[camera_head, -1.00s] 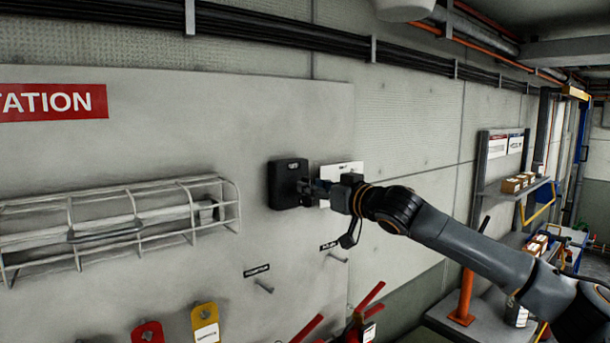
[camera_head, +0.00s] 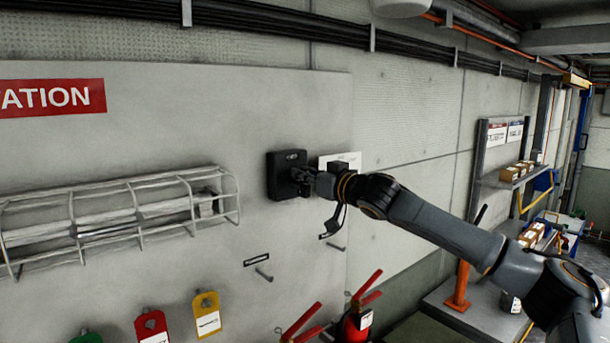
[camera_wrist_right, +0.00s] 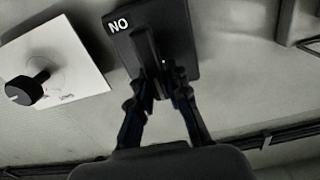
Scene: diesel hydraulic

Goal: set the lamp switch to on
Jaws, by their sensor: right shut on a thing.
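The switch is a black box (camera_head: 280,174) on the grey wall panel. In the right wrist view the box (camera_wrist_right: 181,40) appears upside down, its white "ON" label at one corner and a dark lever (camera_wrist_right: 146,48) standing out from its face. My right gripper (camera_head: 302,178) is at the front of the box. In the wrist view its two fingers (camera_wrist_right: 160,82) are closed about the lever, which lies between them. The lever's exact setting is hard to tell. My left gripper is not in view.
A white plate (camera_wrist_right: 62,62) with a black knob (camera_wrist_right: 28,88) is beside the box. A wire cage (camera_head: 120,220) is on the panel at left. Shelves stand at right.

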